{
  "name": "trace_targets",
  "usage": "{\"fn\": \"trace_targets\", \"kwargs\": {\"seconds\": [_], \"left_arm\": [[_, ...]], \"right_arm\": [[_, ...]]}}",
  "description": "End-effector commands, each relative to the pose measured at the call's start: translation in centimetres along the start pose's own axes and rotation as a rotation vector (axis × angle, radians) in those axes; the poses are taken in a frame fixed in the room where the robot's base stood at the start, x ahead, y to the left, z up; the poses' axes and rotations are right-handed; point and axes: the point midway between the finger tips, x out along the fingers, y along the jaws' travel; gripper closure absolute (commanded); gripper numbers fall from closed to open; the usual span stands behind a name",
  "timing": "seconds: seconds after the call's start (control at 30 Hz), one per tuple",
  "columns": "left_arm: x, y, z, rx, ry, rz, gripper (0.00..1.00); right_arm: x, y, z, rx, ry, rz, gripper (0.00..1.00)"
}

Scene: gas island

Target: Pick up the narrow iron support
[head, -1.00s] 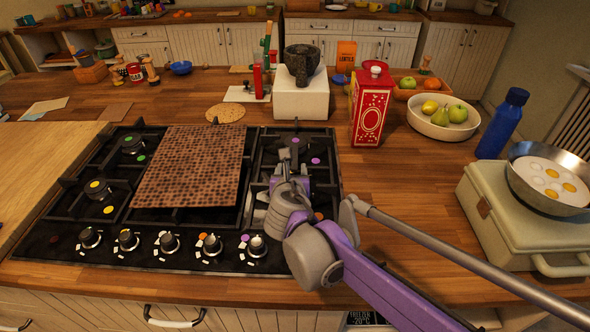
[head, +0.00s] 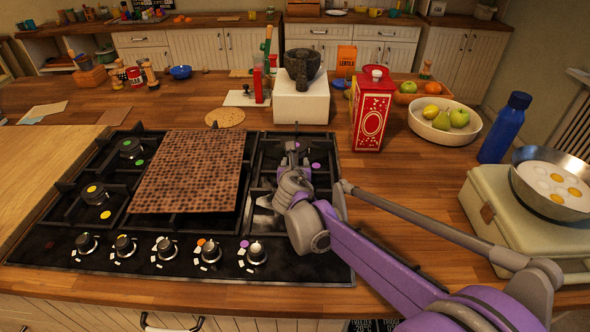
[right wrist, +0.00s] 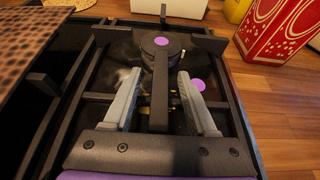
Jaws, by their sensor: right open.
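The narrow iron support is the black grate on the right side of the gas hob (head: 215,255). In the right wrist view its central bar (right wrist: 159,100) runs between my fingers, over a burner with a purple dot. My right gripper (head: 292,160) is over this grate in the head view. In the right wrist view the right gripper (right wrist: 160,76) is open, with one grey finger on each side of the bar. A gap shows on both sides of the bar. My forearm hides part of the grate in the head view. My left gripper is not in view.
A brown perforated plate (head: 190,172) covers the middle of the hob. A white block (head: 300,103) with a stone mortar and a red tin (head: 372,112) stand behind the hob. A fruit bowl (head: 444,128), blue bottle (head: 504,128) and pan of eggs (head: 550,182) are to the right.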

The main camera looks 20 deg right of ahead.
Motion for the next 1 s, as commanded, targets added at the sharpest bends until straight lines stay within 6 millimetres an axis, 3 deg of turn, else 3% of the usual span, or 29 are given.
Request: {"fn": "trace_targets", "kwargs": {"seconds": [0.13, 0.47, 1.0], "left_arm": [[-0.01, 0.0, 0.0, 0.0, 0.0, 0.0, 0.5], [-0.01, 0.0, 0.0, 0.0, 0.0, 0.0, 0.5], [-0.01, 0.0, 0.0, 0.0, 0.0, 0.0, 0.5]], "right_arm": [[-0.03, 0.01, 0.0, 0.0, 0.0, 0.0, 0.43], [-0.05, 0.03, 0.0, 0.0, 0.0, 0.0, 1.0], [-0.06, 0.03, 0.01, 0.0, 0.0, 0.0, 1.0]]}}
